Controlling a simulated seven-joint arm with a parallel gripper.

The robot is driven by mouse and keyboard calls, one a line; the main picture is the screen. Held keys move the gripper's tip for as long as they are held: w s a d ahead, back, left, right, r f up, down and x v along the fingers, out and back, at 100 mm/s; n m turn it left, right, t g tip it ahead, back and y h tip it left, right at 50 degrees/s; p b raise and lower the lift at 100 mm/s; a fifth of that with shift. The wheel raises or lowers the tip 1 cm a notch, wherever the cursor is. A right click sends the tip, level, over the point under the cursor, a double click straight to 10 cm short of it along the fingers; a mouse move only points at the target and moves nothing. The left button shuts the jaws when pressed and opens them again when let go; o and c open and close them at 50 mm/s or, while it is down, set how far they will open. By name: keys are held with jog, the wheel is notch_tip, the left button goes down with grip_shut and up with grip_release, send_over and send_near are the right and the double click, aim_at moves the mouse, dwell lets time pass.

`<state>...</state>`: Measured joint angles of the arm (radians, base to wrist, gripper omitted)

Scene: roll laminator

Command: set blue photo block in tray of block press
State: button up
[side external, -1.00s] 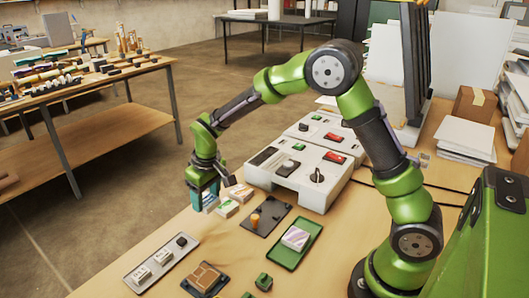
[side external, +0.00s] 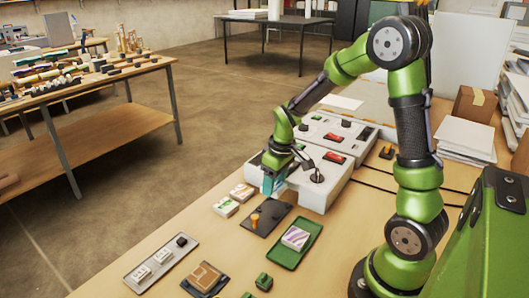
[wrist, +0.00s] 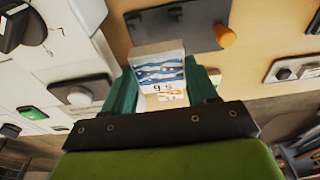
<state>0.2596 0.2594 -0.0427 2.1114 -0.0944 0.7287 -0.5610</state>
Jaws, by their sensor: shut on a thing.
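My gripper (side external: 272,186) is shut on the blue photo block, at the front of the near white machine. In the wrist view the block (wrist: 160,72) sits between the two teal fingers (wrist: 163,88), with a blue wave picture and printed marks on its face. In the side view the fingers mostly hide it. The white machine (side external: 318,196) has a black knob and a red switch on top. I cannot tell which part is the press tray, or whether the block touches anything.
A dark plate with an orange knob (side external: 255,217) lies just in front of the gripper. A green tray (side external: 284,258) holds a striped block (side external: 295,238). Two other photo blocks (side external: 225,207) lie left of the plate. A grey strip (side external: 150,267) lies farther left.

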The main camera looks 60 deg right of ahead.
aim_at(274, 208)
jog(key=shift+f, duration=2.95)
jog(key=shift+f, duration=0.3)
jog(key=o, duration=0.8)
jog(key=shift+r, duration=0.15)
jog(key=shift+r, duration=1.35)
